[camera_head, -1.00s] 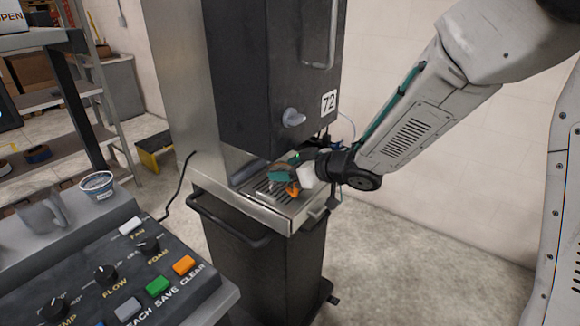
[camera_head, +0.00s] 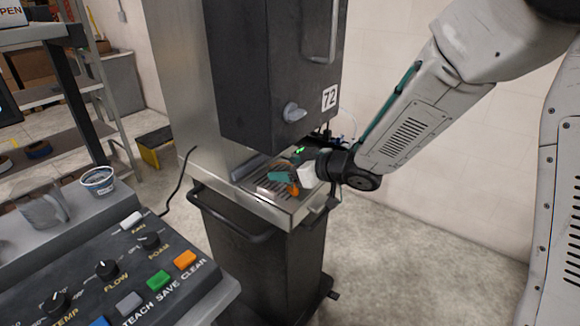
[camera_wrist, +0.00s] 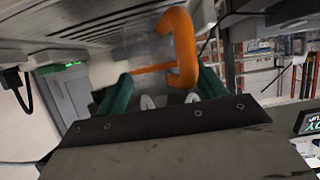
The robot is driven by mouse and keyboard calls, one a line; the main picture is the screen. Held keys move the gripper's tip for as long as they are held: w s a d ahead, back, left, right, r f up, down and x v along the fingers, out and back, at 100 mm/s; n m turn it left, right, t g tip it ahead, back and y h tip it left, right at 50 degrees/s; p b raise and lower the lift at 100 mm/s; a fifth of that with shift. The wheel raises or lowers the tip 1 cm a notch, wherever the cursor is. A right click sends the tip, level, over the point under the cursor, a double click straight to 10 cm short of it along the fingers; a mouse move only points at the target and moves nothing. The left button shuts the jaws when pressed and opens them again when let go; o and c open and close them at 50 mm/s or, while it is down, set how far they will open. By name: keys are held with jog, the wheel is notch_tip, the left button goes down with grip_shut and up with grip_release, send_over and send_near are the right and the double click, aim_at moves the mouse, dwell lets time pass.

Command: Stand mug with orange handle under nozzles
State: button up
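The mug's orange handle (camera_head: 293,189) shows over the drip tray (camera_head: 285,217) of the dispenser; the mug's body is hard to make out there. A pale, pinkish shape (camera_head: 268,190) lies by the handle on the tray's slats; I cannot tell whether it is part of the mug. My gripper (camera_head: 283,173) is low over the tray, its teal fingers beside the handle. In the wrist view the orange handle (camera_wrist: 181,45) stands in front of and between the teal fingers (camera_wrist: 164,85), which are apart. A greyish, blurred mug body (camera_wrist: 145,52) shows behind it. The nozzles are hidden.
The dark dispenser housing (camera_head: 265,75), marked 72, hangs close over the tray. A control panel (camera_head: 125,275) fills the front left. A grey mug (camera_head: 45,211) and a small cup (camera_head: 97,180) stand on the ledge behind it. Floor at right is clear.

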jog(key=shift+o, duration=1.2)
